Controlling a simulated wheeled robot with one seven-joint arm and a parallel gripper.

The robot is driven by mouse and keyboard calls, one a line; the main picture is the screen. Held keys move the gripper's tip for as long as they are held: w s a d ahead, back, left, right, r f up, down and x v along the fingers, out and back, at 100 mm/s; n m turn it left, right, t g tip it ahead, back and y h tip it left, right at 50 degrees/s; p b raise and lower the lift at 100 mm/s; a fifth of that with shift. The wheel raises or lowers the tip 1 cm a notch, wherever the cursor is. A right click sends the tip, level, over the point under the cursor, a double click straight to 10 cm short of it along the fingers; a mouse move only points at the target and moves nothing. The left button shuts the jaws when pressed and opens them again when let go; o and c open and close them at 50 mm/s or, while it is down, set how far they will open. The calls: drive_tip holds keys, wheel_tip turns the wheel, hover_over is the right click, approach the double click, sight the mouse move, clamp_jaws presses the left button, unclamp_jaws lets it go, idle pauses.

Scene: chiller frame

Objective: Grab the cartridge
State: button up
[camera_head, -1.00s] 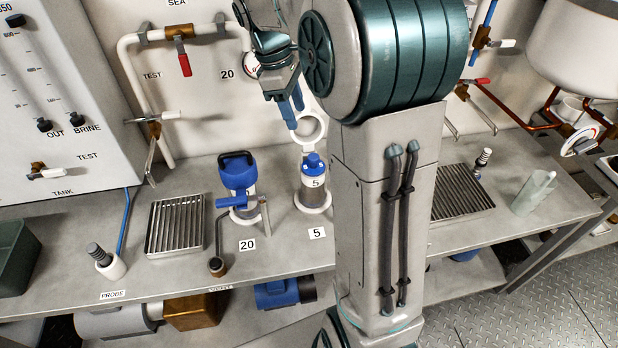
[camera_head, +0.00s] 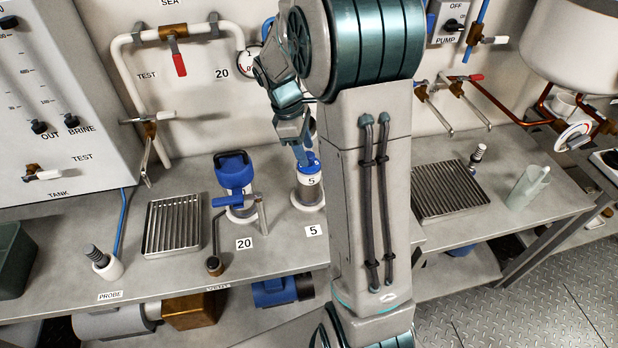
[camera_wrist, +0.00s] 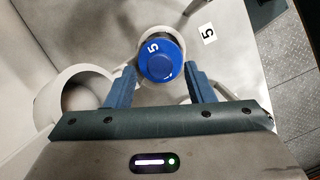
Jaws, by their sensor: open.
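The cartridge (camera_head: 308,185) marked 5 is a cylinder with a blue cap, standing upright in a white ring holder on the bench. In the wrist view its round blue cap (camera_wrist: 161,61) carries a white 5 and lies between and just ahead of my fingertips. My gripper (camera_head: 303,158) is above the cap in the head view, pointing down. In the wrist view my gripper (camera_wrist: 160,80) is open, one blue finger on each side of the cap. I cannot tell whether a finger touches it. My arm hides part of the space behind the cartridge.
A blue-topped housing (camera_head: 235,175) with a handle stands left of the cartridge by the label 20 (camera_head: 244,244). A white ring (camera_wrist: 75,92) is close to my left finger in the wrist view. A slatted tray (camera_head: 172,226) lies further left.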

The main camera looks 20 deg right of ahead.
drive_tip(key=shift+x, duration=0.95)
clamp_jaws()
drive_tip(key=shift+r, duration=0.1)
